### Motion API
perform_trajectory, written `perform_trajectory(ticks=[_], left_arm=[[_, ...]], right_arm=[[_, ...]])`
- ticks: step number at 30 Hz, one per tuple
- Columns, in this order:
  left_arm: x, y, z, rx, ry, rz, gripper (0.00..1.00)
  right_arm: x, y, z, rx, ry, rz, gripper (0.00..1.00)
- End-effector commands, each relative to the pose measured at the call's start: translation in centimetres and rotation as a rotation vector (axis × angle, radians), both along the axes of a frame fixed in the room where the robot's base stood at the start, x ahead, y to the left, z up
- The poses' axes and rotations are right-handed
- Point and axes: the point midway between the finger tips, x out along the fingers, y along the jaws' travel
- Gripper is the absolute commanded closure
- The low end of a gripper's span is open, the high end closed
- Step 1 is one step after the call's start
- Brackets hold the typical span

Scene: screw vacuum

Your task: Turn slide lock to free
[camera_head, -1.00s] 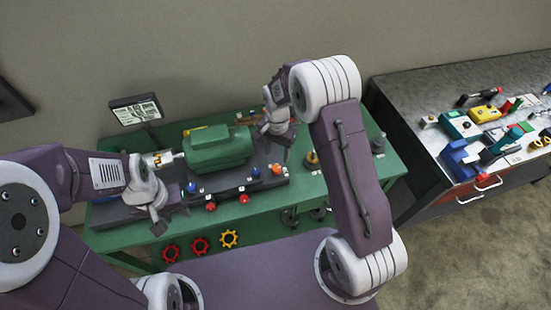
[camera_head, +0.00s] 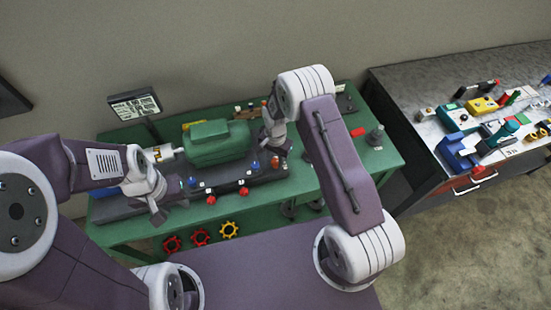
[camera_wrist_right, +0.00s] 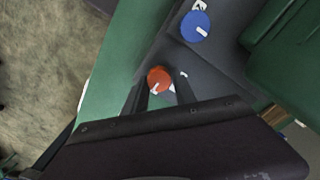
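The dark base (camera_head: 225,179) of the green machine (camera_head: 215,143) has a blue knob (camera_head: 254,167) and an orange knob (camera_head: 275,163) along its front edge. I cannot tell which control is the slide lock. In the right wrist view the orange knob (camera_wrist_right: 158,80), with a white pointer mark, lies between the fingers of my right gripper (camera_wrist_right: 160,92). The fingers stand apart around it, with no clear contact. The blue knob (camera_wrist_right: 195,27) is beyond it. My left gripper (camera_head: 158,208) hangs empty at the base's left end, fingers apart.
The machine stands on a green bench (camera_head: 375,155). Red knobs (camera_head: 243,191) are at its front, and red and yellow gear-shaped handwheels (camera_head: 229,229) are below. A small display (camera_head: 134,104) stands at the back left. A grey workbench (camera_head: 415,85) with tools is at right.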

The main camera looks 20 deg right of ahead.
Motion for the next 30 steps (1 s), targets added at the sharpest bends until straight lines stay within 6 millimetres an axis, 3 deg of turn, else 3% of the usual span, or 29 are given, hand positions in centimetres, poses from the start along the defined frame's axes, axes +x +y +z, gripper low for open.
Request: perform_trajectory(ticks=[1, 3, 16, 30], left_arm=[[0.0, 0.0, 0.0, 0.000, 0.000, 0.000, 0.64], [0.0, 0.0, 0.0, 0.000, 0.000, 0.000, 0.64], [0.0, 0.0, -0.4, 0.000, 0.000, 0.000, 0.64], [0.0, 0.0, -1.5, 0.000, 0.000, 0.000, 0.64]], right_arm=[[0.0, 0.0, 0.0, 0.001, -0.001, -0.001, 0.85], [0.0, 0.0, 0.0, 0.001, -0.001, -0.001, 1.00], [0.1, 0.1, 0.0, 0.001, -0.001, 0.090, 1.00], [0.2, 0.1, 0.1, 0.001, -0.004, 0.503, 1.00]])
